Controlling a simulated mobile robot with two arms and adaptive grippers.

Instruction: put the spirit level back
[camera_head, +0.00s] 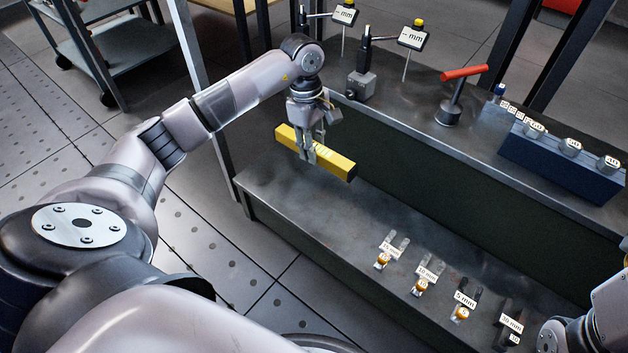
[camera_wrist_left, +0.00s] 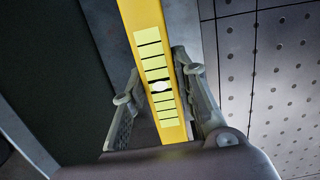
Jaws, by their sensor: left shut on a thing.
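The spirit level is a long yellow bar (camera_head: 336,165). My left gripper (camera_head: 310,154) is shut on it near its middle. In the head view the level shows over the left end of the lower bench surface, its long side running from upper left to lower right. I cannot tell whether it touches the surface. In the left wrist view the level (camera_wrist_left: 147,45) runs between the two fingers, with its pale marked strip and a white spot facing the camera. My right arm shows only partly at the lower right edge of the head view, and its fingertips are not visible.
The lower bench (camera_head: 330,225) holds several labelled pieces, such as the 5 mm one (camera_head: 464,299). The raised shelf (camera_head: 420,125) behind carries two gauge stands, a red-handled tool (camera_head: 461,80) and a blue block (camera_head: 560,160) with sockets. The lower bench's left half is otherwise clear.

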